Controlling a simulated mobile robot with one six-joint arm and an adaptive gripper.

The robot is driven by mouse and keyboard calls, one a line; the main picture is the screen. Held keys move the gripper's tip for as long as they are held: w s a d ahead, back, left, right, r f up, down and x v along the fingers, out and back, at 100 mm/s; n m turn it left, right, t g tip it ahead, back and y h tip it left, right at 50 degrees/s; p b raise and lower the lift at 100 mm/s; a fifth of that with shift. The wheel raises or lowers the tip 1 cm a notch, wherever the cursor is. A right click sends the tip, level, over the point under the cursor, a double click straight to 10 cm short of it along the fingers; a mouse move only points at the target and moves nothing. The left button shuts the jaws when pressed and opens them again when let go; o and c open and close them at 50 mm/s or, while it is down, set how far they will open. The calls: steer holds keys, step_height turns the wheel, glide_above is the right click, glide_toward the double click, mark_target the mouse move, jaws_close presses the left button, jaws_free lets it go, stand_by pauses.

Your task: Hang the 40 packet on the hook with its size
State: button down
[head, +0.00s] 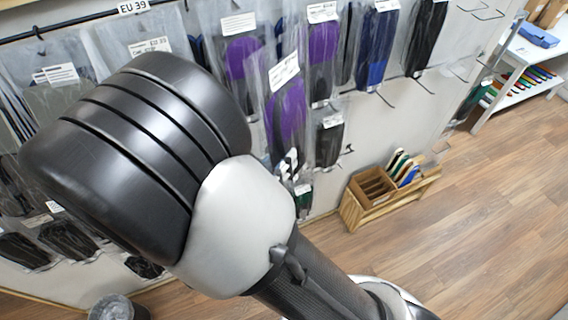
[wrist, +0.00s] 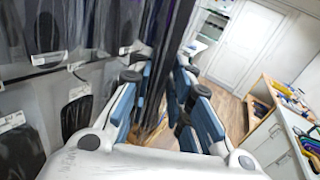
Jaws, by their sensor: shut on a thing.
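In the wrist view my gripper (wrist: 158,78) has its blue-padded fingers closed on a thin dark packet (wrist: 176,28), seen nearly edge-on. In the head view a clear packet with a purple insole and white label (head: 286,112) hangs in front of the others and looks like the held one. Its label is too small to read. Black and white parts at its lower end may be my fingertips; my arm hides the rest of the gripper. Packets hang on wall hooks behind it. A rail sign reads EU 39 (head: 133,6); no sign for 40 is legible.
Bare hooks (head: 383,97) stick out of the wall right of the packets. A wooden box (head: 372,190) stands low by the wall. A white shelf (head: 520,85) is at the far right. The wood floor (head: 480,220) is clear.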

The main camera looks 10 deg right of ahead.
steer(key=shift+w+a, duration=0.25)
steer(key=shift+w, duration=0.7)
steer(key=shift+w+a, duration=0.25)
steer(key=shift+w, duration=0.65)
steer(key=shift+w+a, duration=0.25)
steer(key=shift+w, duration=0.7)
